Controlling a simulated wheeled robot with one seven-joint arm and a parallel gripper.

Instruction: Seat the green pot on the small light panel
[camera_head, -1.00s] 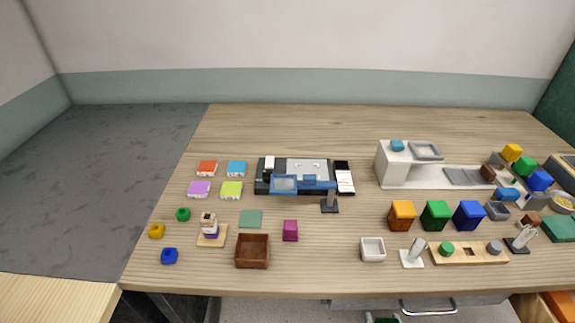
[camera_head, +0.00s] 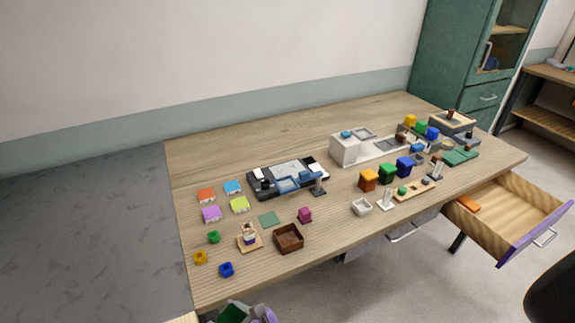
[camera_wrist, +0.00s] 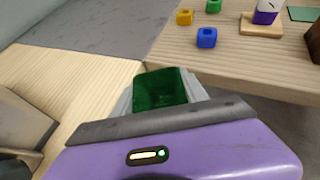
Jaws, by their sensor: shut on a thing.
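My gripper (camera_wrist: 163,100) is shut on a dark green, boxy thing, which I take for the green pot (camera_wrist: 160,88). It sits between the pale grey fingers. In the head view, the green pot (camera_head: 231,314) and my purple gripper show only at the bottom edge, below the table's front left corner and clear of the tabletop. I cannot tell for sure which thing is the small light panel; a thin flat green square (camera_head: 270,218) lies on the table behind the brown box.
Small green (camera_head: 213,237), yellow (camera_head: 200,257) and blue (camera_head: 227,269) pieces stand near the table's left edge. A brown open box (camera_head: 289,238) and a figure on a wooden base (camera_head: 249,237) are beside them. An open drawer (camera_head: 515,215) juts out at right.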

